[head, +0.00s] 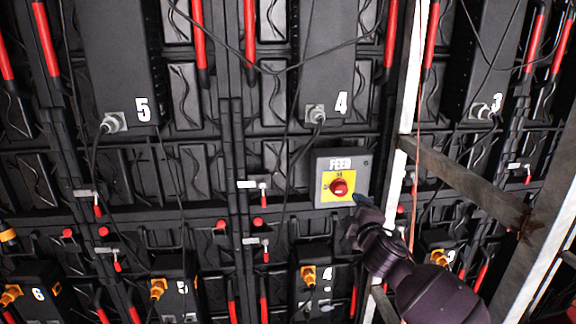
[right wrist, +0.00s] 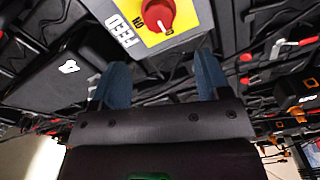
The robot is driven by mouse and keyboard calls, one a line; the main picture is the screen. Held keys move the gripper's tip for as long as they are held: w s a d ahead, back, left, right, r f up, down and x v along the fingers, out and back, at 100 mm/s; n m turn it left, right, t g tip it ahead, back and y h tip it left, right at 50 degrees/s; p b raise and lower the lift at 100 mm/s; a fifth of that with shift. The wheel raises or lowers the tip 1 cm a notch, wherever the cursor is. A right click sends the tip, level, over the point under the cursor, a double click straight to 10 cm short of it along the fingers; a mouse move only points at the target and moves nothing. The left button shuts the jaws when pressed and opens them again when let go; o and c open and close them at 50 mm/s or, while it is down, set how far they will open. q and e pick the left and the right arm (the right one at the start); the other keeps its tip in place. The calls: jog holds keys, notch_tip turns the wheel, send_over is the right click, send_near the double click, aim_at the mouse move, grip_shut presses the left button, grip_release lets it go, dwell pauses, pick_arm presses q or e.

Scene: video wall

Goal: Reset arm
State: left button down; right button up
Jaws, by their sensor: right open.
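A grey switch box marked FEED (head: 361,163) is mounted on the back of the video wall, with a yellow plate and a red rotary knob (head: 340,188). My right gripper (head: 361,200) is just below and to the right of the knob in the head view. In the right wrist view, its two blue fingers (right wrist: 158,85) are spread apart with nothing between them. The red knob (right wrist: 172,14) shows beyond the fingertips there, apart from them, with ON lettering beside it. My left gripper is not in view.
Black panels numbered 5 (head: 112,60), 4 (head: 325,60) and 3 (head: 480,65) have cables hanging in front. A metal frame post (head: 408,100) and a slanted brace (head: 465,180) stand right of the box, close to my right arm. Red handles line the wall.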

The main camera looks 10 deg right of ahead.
jog(key=s+d+f+m+g, duration=0.1)
jog(key=s+f+m, duration=0.3)
jog(key=s+f, duration=0.5)
jog(key=s+d+f+m+g, duration=0.2)
jog(key=s+f+m, duration=0.3)
jog(key=s+f, duration=0.5)
jog(key=s+d+f+m+g+h, duration=0.1)
jog(key=s+f+m+g, duration=0.2)
jog(key=s+f, duration=0.6)
jog(key=s+m, duration=0.2)
jog(key=s, duration=0.8)
jog(key=shift+d+f, duration=0.2)
jog(key=shift+w, duration=0.1)
